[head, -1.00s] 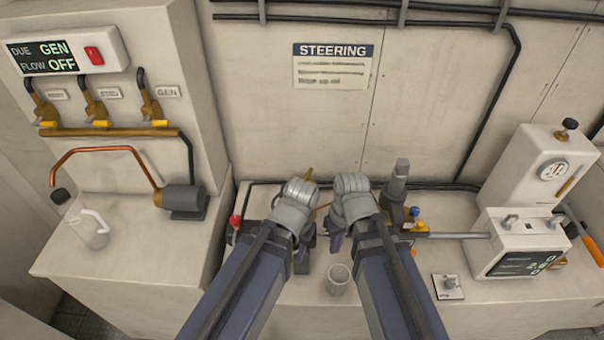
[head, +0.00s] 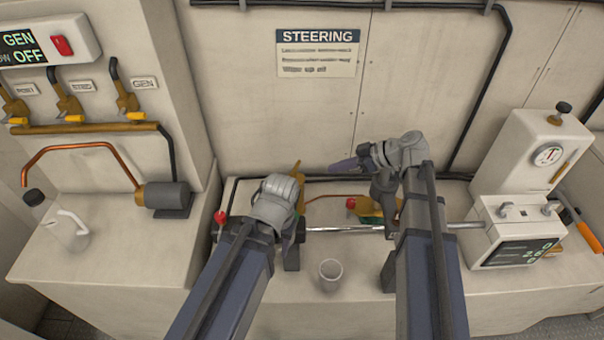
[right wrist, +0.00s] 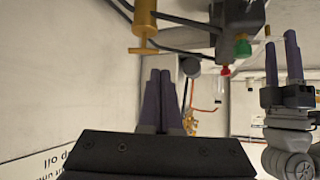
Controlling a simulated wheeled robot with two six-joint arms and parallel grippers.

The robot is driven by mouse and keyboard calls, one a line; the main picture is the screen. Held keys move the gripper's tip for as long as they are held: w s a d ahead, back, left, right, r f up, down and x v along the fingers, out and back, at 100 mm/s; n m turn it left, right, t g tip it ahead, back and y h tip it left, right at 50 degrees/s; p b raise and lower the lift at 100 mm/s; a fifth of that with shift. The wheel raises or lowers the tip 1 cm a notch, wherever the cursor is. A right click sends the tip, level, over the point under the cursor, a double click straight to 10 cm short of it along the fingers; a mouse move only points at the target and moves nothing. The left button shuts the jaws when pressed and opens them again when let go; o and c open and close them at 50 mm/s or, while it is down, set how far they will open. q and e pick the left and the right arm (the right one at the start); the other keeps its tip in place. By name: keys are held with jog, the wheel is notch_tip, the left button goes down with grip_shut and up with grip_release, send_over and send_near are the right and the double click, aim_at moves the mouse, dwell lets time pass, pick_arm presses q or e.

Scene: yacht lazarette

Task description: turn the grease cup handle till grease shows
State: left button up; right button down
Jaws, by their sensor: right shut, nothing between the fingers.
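A brass cylinder with a small handle (right wrist: 145,22), which looks like the grease cup, shows upside down at the top of the right wrist view. I cannot tell for sure which brass part it is in the head view. No grease is visible on it. My right gripper (head: 338,167) is shut and empty, pointing left above the back of the bench, apart from the cylinder. My left gripper's fingers are hidden behind its wrist in the head view. In the right wrist view my left gripper (right wrist: 280,42) shows a gap between its fingers and nothing visible in it.
A steel rod (head: 345,229) runs to a white display box (head: 516,235). A red knob (head: 351,203) sits between my arms. A clear cup (head: 330,276) stands at the front. A jug (head: 68,232) and pump (head: 168,195) are left. The wall with the STEERING placard (head: 317,52) closes the back.

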jog(key=d, duration=0.1)
jog(key=b, duration=0.7)
send_near(295, 173)
jog(key=x, duration=0.5)
jog(key=shift+s+a+f, duration=0.1)
jog(key=shift+s+f, duration=0.05)
jog(key=shift+w+a+f+b, duration=0.25)
jog(key=shift+a+f+b, duration=0.15)
jog(key=shift+a, duration=0.2)
